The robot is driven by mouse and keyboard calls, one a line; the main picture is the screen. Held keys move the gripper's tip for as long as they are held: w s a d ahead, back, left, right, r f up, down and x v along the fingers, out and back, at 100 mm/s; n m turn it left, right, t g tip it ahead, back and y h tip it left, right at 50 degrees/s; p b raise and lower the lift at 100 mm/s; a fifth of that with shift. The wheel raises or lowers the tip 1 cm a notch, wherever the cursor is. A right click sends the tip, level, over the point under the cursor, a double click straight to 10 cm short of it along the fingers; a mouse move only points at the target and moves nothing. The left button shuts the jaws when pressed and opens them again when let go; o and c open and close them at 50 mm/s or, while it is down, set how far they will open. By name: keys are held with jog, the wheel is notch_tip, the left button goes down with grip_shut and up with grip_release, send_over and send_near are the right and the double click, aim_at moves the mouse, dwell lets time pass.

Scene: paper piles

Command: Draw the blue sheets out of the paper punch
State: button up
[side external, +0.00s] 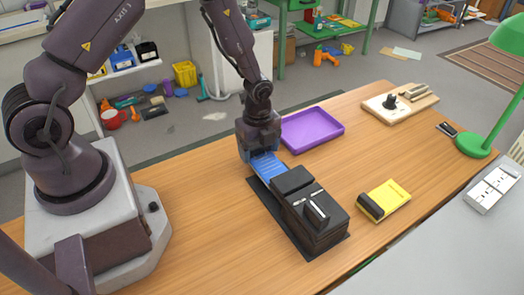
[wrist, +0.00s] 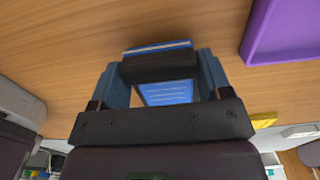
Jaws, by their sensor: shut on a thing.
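The blue sheets (side external: 269,167) lie as a small pile between my gripper and the black paper punch (side external: 318,218) in the side view. Their near end meets the front of the punch, above its dark base; I cannot tell how much is inside. My gripper (side external: 258,149) points down at the far end of the sheets and is shut on them. In the wrist view, the sheets (wrist: 168,93) show between the fingers, with a dark bar (wrist: 160,68) across them and their edge beyond it. The punch is not clearly seen there.
A purple tray (side external: 312,128) lies behind the punch, empty. A yellow pad with a dark end (side external: 388,198) is to the right. A wooden board with a black knob (side external: 378,104) and a green lamp (side external: 474,146) stand farther right. Bare wood lies left of the punch.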

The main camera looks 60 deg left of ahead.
jog(key=shift+a, duration=1.35)
